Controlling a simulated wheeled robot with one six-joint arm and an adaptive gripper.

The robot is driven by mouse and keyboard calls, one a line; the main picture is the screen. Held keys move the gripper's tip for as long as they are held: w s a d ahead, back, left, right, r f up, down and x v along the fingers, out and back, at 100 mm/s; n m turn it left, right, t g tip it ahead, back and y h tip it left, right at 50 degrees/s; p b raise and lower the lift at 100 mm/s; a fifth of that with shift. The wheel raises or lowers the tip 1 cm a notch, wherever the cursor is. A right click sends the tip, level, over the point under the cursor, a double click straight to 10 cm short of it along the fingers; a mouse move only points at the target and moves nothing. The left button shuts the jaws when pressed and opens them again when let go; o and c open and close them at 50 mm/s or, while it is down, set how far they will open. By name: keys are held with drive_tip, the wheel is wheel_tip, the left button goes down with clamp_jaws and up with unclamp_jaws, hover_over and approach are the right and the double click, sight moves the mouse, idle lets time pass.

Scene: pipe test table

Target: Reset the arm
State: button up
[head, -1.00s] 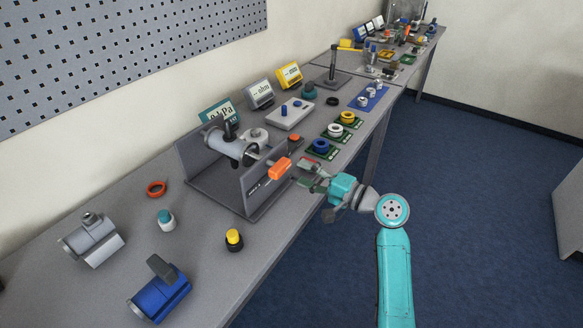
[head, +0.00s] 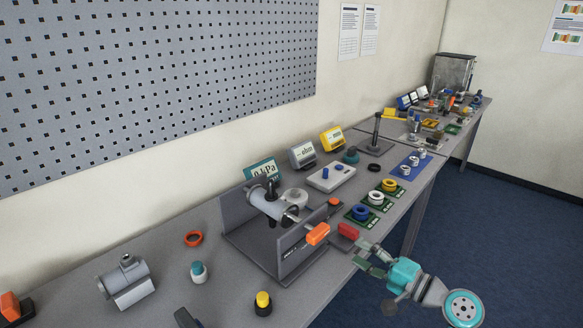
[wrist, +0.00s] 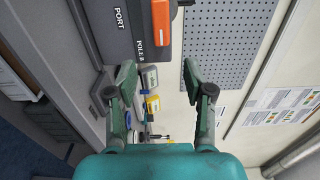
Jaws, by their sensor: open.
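My gripper (head: 364,255) is open and empty in the head view. It is at the table's front edge, to the right of the fixture and apart from its orange handle (head: 318,234). The grey fixture (head: 287,254) holds a grey pipe part (head: 266,202) between its upright plates. In the wrist view the two green fingers of my gripper (wrist: 158,76) are spread with nothing between them. The orange handle (wrist: 161,15) shows at the top of that view, beyond the fingertips, by a dark plate marked PORT.
A red block (head: 348,231) lies close to the fingers. Ringed fittings on green pads (head: 358,213) and several meters (head: 302,154) stand farther back. A yellow-topped piece (head: 263,303) and a grey pipe fitting (head: 126,281) are at front left. Open floor (head: 480,215) lies right.

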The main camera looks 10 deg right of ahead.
drive_tip(key=s+a+f+m+h, duration=0.1)
drive_tip(key=s+a+f+h, duration=0.25)
drive_tip(key=s+f, duration=0.4)
drive_tip(key=s+a+f+h, duration=0.2)
drive_tip(key=s+f+h, duration=0.25)
drive_tip(key=f, duration=0.55)
drive_tip(key=s+a+f+n+h, duration=0.1)
drive_tip(key=s+f, duration=0.1)
drive_tip(key=s, duration=0.5)
drive_tip(key=s+f+n+h, duration=0.1)
drive_tip(key=s+f, duration=0.1)
drive_tip(key=s, duration=0.5)
drive_tip(key=s+a+r+n, duration=0.1)
drive_tip(key=s+r+n, duration=0.4)
drive_tip(key=s, duration=0.4)
drive_tip(key=s+a+r+n, duration=0.1)
drive_tip(key=s+r+n, duration=0.4)
drive_tip(key=s, duration=0.5)
drive_tip(key=shift+r+h, duration=0.15)
drive_tip(key=shift+h, duration=0.15)
drive_tip(key=shift+w, duration=0.1)
